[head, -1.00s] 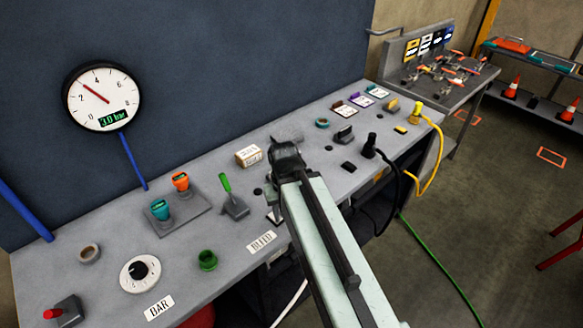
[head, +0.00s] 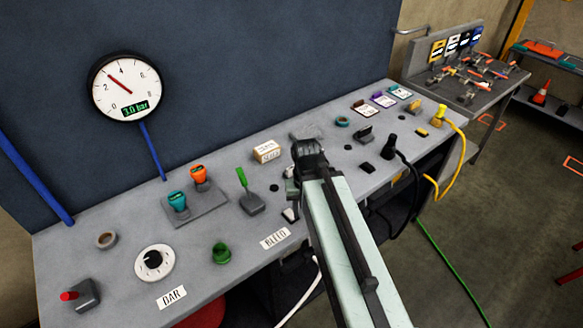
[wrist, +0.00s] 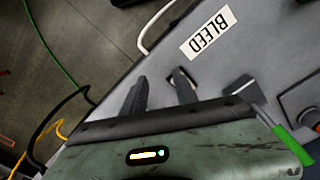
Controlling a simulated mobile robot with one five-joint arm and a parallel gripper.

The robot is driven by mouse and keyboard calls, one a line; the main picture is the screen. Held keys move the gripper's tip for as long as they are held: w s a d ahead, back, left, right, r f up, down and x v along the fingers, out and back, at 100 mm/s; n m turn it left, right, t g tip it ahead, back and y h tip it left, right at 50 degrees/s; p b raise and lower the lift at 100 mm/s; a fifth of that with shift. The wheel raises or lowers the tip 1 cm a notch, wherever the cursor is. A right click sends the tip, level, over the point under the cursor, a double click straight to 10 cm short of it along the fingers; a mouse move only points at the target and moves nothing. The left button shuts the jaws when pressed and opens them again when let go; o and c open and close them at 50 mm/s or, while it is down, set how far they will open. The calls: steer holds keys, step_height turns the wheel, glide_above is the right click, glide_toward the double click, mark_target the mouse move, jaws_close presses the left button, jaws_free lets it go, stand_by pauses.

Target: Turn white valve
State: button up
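A small whitish piece (head: 290,214), likely the white valve, sits on the grey bench just behind the BLEED label (head: 275,238). My arm partly hides it. My gripper (wrist: 160,90) is over the bench beside this spot; its two dark fingers stand apart with nothing visible between them. In the wrist view a small pale and dark part (wrist: 178,74) shows by the right finger's tip, near the label. I cannot tell whether they touch.
A green-handled lever (head: 248,192) stands left of my gripper. A black plug (head: 391,147) and yellow cable (head: 455,150) are at right. The wall gauge (head: 125,88) reads 3.0 bar.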

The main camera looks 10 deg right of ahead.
steer(key=w+m, duration=0.2)
steer(key=w, duration=0.1)
steer(key=w+m+p, duration=0.1)
steer(key=w+m, duration=0.2)
steer(key=w, duration=0.1)
steer(key=w+r+m, duration=0.1)
steer(key=w+m, duration=0.2)
steer(key=w, duration=0.1)
steer(key=shift+d+r, duration=0.1)
steer(key=w+r+m+p, duration=0.1)
steer(key=w, duration=0.3)
steer(key=w+d+r+m+p, duration=0.1)
steer(key=w, duration=0.3)
steer(key=w+r+m+p, duration=0.1)
steer(key=w+p, duration=0.1)
steer(key=w, duration=0.2)
steer(key=shift+d+r+m, duration=0.15)
steer(key=shift+r+m, duration=0.25)
steer(key=shift+s+d+r+p, duration=0.15)
steer(key=shift+s+r+p, duration=0.05)
steer(key=shift+r+p, duration=0.15)
steer(key=shift+s+f+b, duration=0.15)
steer(key=shift+f+b, duration=0.15)
step_height(320, 180, down, 8)
steer(key=b, duration=0.7)
steer(key=shift+b, duration=0.4)
steer(key=shift+r, duration=0.15)
jaws_close()
